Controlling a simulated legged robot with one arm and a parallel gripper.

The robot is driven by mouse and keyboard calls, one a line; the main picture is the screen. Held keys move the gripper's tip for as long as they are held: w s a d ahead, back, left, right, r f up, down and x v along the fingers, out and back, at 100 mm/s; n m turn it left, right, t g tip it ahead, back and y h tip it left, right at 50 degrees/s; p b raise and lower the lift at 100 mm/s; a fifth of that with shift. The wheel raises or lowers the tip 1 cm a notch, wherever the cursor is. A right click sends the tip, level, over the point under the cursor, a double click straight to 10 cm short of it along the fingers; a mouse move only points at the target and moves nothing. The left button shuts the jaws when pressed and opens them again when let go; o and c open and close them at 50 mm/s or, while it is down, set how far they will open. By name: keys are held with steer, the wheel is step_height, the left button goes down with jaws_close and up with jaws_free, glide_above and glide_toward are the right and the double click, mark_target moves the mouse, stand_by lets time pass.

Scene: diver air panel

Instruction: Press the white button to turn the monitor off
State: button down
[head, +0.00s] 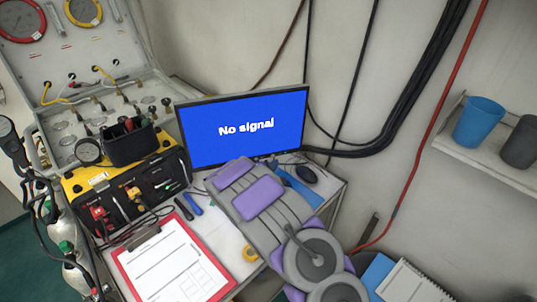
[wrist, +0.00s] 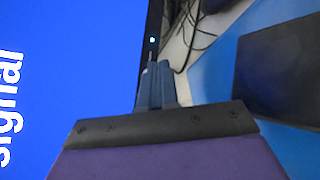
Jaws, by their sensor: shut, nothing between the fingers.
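The monitor (head: 240,128) is on, with a blue screen reading "No signal". In the wrist view its screen (wrist: 70,70) fills the left, and its dark bezel runs down beside it. A small glowing whitish-cyan spot (wrist: 152,41) shows on the bezel; I cannot tell whether it is the white button or a light. My gripper (wrist: 157,66) is shut and empty, its tips just below that spot in the picture. I cannot tell whether they touch the bezel. In the head view my purple and grey arm reaches the monitor's lower edge and hides the fingers.
A yellow-and-black unit (head: 125,187) and a red clipboard (head: 172,262) lie left of my arm. A black mouse (head: 306,174) and cables are right of the monitor's base. A shelf (head: 490,155) holds a blue cup (head: 480,122) and a dark cup (head: 520,143).

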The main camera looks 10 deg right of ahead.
steer(key=shift+w+a+p, duration=0.35)
steer(key=shift+w+p, duration=0.05)
steer(key=shift+p, duration=0.05)
steer(key=shift+d+r, duration=0.2)
steer(key=shift+d, duration=0.95)
steer(key=shift+w+a+f, duration=0.15)
steer(key=shift+a, duration=0.8)
steer(key=shift+d, duration=0.75)
steer(key=shift+a, duration=0.6)
steer(key=shift+d, duration=0.15)
steer(key=shift+d, duration=0.3)
